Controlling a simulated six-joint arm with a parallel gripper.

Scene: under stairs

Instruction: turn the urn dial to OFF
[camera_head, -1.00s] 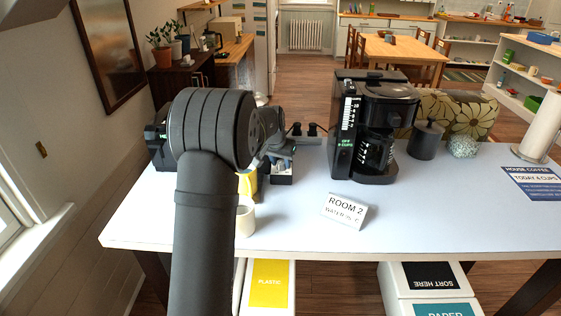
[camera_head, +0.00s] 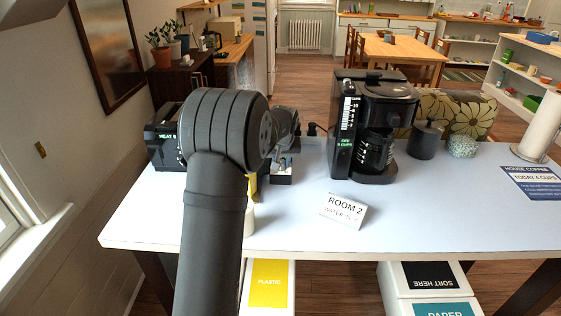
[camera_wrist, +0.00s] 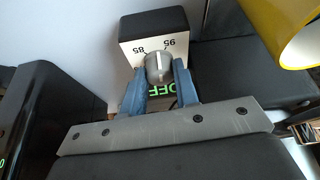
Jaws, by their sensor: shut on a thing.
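The urn dial (camera_wrist: 158,68) is a small grey knob in the wrist view. It sits on a white face with 85 and 95 printed upside down, on a dark box (camera_wrist: 152,24). My gripper (camera_wrist: 160,75) has its blue fingers on both sides of the knob and is shut on it. Green lettering reading OFF (camera_wrist: 165,91) shows between the fingers, partly hidden. In the head view my arm covers most of the gripper and the dial; only part of the small box (camera_head: 282,178) shows.
A black coffee maker (camera_head: 368,125) stands right of my gripper. A black appliance (camera_head: 165,140) stands left. A yellow object (camera_wrist: 285,30) is close by in the wrist view.

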